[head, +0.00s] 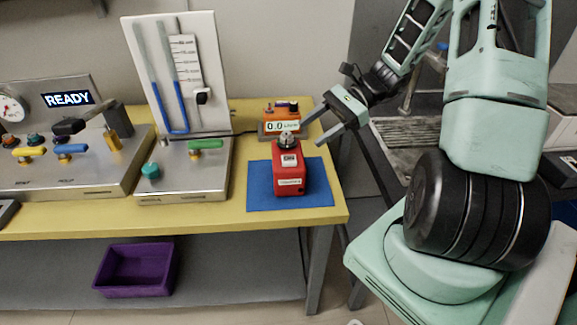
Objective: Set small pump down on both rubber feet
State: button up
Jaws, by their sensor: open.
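The small pump (289,182) is a red box-shaped unit with a pale switch or label on its face and a metal fitting on top. It stands upright on a blue mat (262,193) at the right end of the yellow table. Its rubber feet are too small to make out. My gripper (310,132) is open, with its two fingers pointing left, just above and right of the pump's top. Nothing is between the fingers, and the gripper looks apart from the pump.
An orange meter (281,123) reading 0.0 stands right behind the pump. A manometer board (178,75) with blue liquid and a green-handled valve (206,144) stand to the left. A READY panel (68,99) is farther left. A purple bin (136,270) sits on the lower shelf.

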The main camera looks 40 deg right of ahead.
aim_at(286, 137)
jog(key=d+f+m+t, duration=0.1)
jog(key=d+m+t, duration=0.4)
jog(key=d, duration=0.4)
jog(key=x, duration=0.3)
jog(key=p+x, duration=0.1)
jog(key=x, duration=0.7)
jog(key=shift+s+a+f, duration=0.2)
jog(key=shift+a+f, duration=0.05)
jog(key=shift+a, duration=0.1)
jog(key=shift+p+x, duration=0.7)
jog(key=shift+x, duration=1.95)
jog(key=shift+a+r, duration=0.1)
grip_shut()
